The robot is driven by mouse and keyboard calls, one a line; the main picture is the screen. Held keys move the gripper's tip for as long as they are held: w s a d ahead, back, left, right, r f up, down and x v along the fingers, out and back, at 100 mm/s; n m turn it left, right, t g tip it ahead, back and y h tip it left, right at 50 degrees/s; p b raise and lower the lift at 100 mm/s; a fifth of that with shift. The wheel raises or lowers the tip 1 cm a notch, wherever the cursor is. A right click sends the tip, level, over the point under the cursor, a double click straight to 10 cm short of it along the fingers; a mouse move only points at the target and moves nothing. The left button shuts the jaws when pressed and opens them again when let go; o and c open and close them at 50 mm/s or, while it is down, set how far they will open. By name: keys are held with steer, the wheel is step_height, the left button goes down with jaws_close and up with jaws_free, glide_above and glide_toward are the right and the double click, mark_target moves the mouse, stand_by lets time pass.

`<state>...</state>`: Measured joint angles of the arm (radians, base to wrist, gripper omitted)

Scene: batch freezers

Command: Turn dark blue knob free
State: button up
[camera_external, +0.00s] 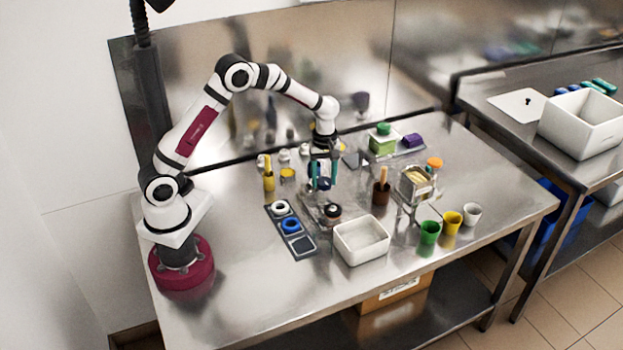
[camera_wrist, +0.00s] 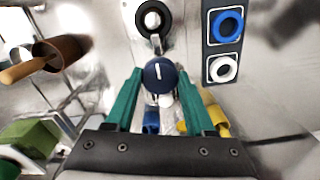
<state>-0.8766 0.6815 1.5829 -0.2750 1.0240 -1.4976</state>
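The dark blue knob (camera_wrist: 158,77) is round, with a white line on its face that runs nearly straight up and down in the wrist view. It also shows in the external view (camera_external: 323,184), small and partly covered by my gripper. My gripper (camera_wrist: 160,70) points down over the knob, with one teal finger on each side of it. In the external view my gripper (camera_external: 323,178) has its fingers spread wider than the knob. The fingers look open, though any light contact at the knob's sides is too small to see.
A black round part with a white centre (camera_wrist: 153,18) sits close to the knob. A grey tray (camera_external: 305,244) holds a white ring and a blue ring (camera_external: 291,226).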

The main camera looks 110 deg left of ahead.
jaws_close()
steer(key=m, duration=0.8)
steer(key=shift+m, duration=0.4)
steer(key=m, duration=0.4)
steer(key=shift+w+m, duration=0.1)
steer(key=shift+m, duration=2.4)
